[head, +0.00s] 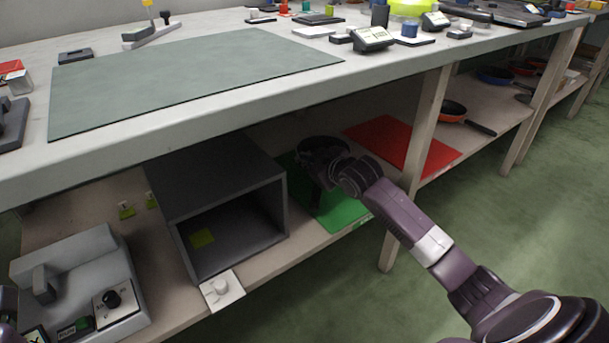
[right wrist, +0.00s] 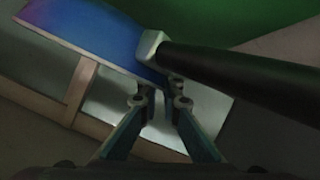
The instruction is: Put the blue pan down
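In the right wrist view the blue pan (right wrist: 105,30) shows as a blue surface, with a pale joint (right wrist: 150,45) leading to its thick black handle (right wrist: 240,72). My right gripper (right wrist: 160,98) has its two fingers apart, with a gap between the tips. The tips are close to the joint end of the handle, which runs off to the right past them. In the head view my right gripper (head: 318,160) is low over the green mat (head: 340,212) on the lower shelf. It covers part of the mat, and the pan cannot be made out there.
A grey open box (head: 175,175) stands left of the green mat. The tabletop edge (head: 200,125) overhangs the shelf. An orange pan (head: 453,110) sits further right.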

